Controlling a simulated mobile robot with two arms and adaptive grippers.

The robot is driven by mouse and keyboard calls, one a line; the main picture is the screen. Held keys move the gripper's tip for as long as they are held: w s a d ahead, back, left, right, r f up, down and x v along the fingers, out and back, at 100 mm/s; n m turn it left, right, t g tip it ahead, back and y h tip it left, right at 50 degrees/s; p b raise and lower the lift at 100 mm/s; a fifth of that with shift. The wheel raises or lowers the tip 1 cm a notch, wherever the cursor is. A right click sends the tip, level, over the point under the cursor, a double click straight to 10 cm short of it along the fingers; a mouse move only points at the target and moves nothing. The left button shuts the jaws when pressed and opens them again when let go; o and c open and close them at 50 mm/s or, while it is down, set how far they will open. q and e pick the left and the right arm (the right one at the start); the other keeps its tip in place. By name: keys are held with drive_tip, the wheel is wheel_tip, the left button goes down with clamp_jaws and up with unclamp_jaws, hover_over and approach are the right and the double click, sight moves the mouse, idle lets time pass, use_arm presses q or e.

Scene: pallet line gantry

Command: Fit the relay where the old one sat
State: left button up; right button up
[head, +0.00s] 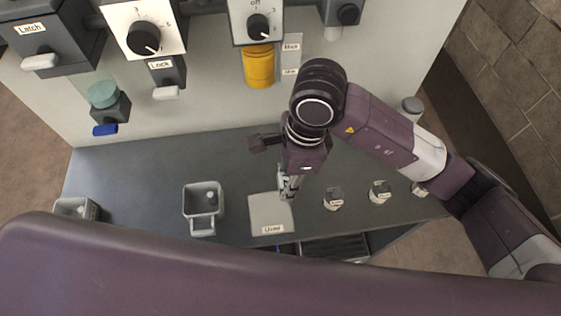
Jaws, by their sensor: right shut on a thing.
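My right gripper (287,188) points down over the bench, above the right edge of a pale mat labelled "Used" (262,208). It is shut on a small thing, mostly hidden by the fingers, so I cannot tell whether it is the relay. Several small labelled round parts stand on the bench to the right: one near the mat (333,200), one further right (379,193) and one by my arm (419,189). I cannot read their labels. No empty relay seat can be made out on the panel. My left gripper is out of view.
The upright panel carries a "Latch" box (38,30), a "Lock" switch (166,72), dials (144,38) (258,26), a yellow cylinder (258,68) and a teal round part (102,95). Bare bench (140,165) lies at left.

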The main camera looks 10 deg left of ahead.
drive_tip(key=w+p, duration=0.1)
drive_tip(key=w, duration=0.1)
drive_tip(key=w+a+f, duration=0.1)
drive_tip(key=w, duration=0.1)
drive_tip(key=w+a+f+p, duration=0.1)
drive_tip(key=w, duration=0.1)
drive_tip(key=shift+w+f+p, duration=0.2)
drive_tip(key=shift+w+p, duration=0.1)
drive_tip(key=shift+p, duration=0.05)
wheel_tip(320, 180, down, 4)
drive_tip(key=shift+s+d+r+p, duration=0.1)
drive_tip(key=shift+p, duration=0.7)
drive_tip(key=shift+w, duration=0.2)
drive_tip(key=shift+f, duration=0.35)
drive_tip(key=shift+f, duration=0.1)
